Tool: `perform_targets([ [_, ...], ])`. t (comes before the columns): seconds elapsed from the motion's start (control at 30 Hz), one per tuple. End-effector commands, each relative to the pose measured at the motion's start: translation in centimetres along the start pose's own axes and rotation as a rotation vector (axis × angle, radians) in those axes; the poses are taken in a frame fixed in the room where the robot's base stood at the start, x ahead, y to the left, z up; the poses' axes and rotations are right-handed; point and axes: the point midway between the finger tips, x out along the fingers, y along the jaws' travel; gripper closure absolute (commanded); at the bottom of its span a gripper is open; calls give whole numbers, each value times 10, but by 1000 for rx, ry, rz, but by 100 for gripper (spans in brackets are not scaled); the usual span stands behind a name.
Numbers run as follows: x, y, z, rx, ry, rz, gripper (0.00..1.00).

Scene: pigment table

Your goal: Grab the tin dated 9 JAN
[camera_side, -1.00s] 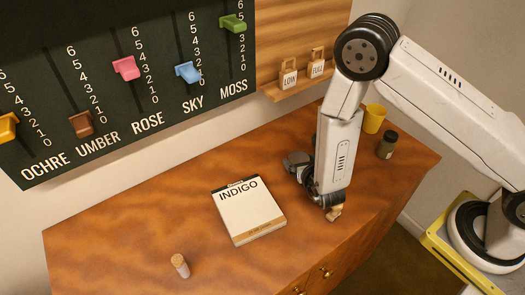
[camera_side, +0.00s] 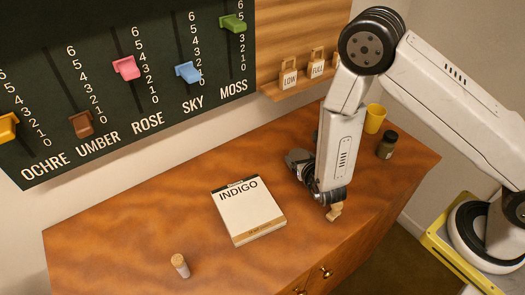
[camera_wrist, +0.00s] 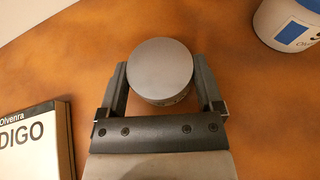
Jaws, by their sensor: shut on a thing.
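A round tin with a plain grey lid (camera_wrist: 160,68) sits between the two fingers of my gripper (camera_wrist: 161,75) in the wrist view. The fingers are shut on its sides. Its side is almost wholly hidden under the lid, so I cannot read a date on it. In the side view my gripper (camera_side: 301,166) is low over the table, to the right of the INDIGO box, partly hidden by my arm. I cannot tell whether the tin touches the table.
A flat white box marked INDIGO (camera_side: 247,208) lies left of my gripper. A white container with a blue patch (camera_wrist: 289,24) stands at upper right in the wrist view. A corked vial (camera_side: 180,265), yellow cup (camera_side: 375,118) and dark jar (camera_side: 387,145) stand farther off.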

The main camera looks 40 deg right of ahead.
Motion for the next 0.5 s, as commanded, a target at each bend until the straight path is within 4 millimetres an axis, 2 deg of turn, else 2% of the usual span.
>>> perform_targets([
  [0.5, -21, 2, 53, 3, -3, 2, 77],
])
